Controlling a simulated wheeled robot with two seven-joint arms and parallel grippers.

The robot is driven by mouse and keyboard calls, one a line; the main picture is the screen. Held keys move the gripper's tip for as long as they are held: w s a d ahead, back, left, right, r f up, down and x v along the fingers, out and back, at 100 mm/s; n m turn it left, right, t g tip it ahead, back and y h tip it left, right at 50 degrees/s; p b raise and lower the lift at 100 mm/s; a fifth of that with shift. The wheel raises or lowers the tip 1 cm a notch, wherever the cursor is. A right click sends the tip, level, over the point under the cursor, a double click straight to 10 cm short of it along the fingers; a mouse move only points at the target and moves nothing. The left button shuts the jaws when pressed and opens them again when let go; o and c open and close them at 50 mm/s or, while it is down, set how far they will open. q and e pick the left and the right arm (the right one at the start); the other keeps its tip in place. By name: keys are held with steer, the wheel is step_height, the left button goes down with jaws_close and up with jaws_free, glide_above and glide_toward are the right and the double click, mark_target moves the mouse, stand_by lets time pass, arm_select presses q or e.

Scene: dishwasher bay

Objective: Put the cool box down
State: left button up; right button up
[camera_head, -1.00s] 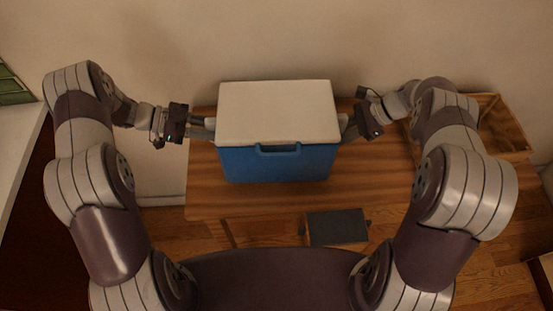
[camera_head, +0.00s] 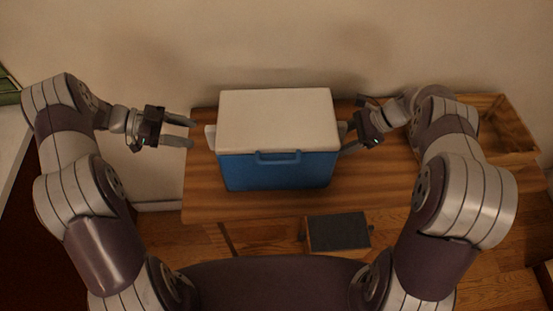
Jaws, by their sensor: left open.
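The cool box (camera_head: 277,172), blue with a white lid (camera_head: 276,120), is upright on the wooden table (camera_head: 205,195) and appears to rest on it. A blue handle shows on its front, and a pale handle piece (camera_head: 210,137) sticks out on its left side. My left gripper (camera_head: 191,131) is open and empty, its two fingers apart from the box's left side. My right gripper (camera_head: 349,141) is close against the box's right side. Its fingertips are partly hidden there, so I cannot tell whether it grips anything.
An open wooden crate (camera_head: 510,130) stands on the right, behind my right arm. A small dark-topped box (camera_head: 339,232) is below the table's front edge. The wall is close behind the table. The tabletop is bare to the left and front of the cool box.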

steer(key=shift+d+r, duration=0.1)
arm_select(q)
steer(key=v, duration=0.6)
arm_select(e)
steer(key=v, duration=1.1)
steer(key=shift+d+r, duration=0.2)
steer(key=shift+r, duration=0.05)
